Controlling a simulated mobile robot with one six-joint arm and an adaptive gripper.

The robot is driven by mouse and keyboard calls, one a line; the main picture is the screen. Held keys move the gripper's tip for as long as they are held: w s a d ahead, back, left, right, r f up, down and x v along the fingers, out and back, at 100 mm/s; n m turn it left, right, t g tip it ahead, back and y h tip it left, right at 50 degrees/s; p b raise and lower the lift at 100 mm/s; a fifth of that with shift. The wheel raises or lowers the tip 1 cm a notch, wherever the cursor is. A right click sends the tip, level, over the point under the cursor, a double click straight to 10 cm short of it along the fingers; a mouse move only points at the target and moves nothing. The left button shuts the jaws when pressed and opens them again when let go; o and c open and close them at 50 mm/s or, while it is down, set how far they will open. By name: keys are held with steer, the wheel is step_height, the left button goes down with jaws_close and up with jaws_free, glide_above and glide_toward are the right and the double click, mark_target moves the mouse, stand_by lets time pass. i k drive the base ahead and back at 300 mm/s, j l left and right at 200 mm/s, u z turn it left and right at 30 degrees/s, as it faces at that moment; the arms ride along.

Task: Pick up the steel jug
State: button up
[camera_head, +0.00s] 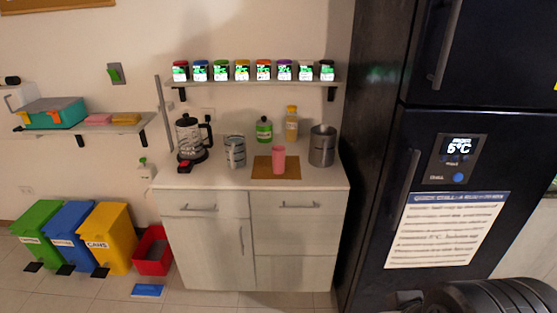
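On the counter (218,177) stand two steel vessels. One is a plain grey cylinder (321,149) at the right end, with a pale, thin thing sticking up from its top. The other is a shiny, streaked, can-like vessel (235,153) left of the middle. No handle or spout is clear on either, so I cannot tell which is the steel jug. A steel-and-black kettle (188,136) with a black handle stands at the left end. Everything stands upright. My gripper's fingers are not in view; dark ribbed parts, apparently of my arm, fill the lower right corner.
A pink cup (278,160) stands on a brown mat (262,168) between the two vessels. Green and yellow bottles (264,130) stand behind. A shelf of spice dispensers (255,83) hangs above. A black fridge (385,150) closes off the right side.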

mark_target(323, 137)
steer(key=i+j+z, duration=0.15)
steer(key=i, duration=0.4)
steer(key=i+j+z, duration=0.15)
steer(key=i, duration=0.4)
steer(key=i+j+z, duration=0.15)
steer(key=i+j, duration=0.2)
steer(key=i, duration=0.2)
steer(key=i+j+z, duration=0.15)
steer(key=i+j, duration=0.2)
steer(key=i, duration=0.15)
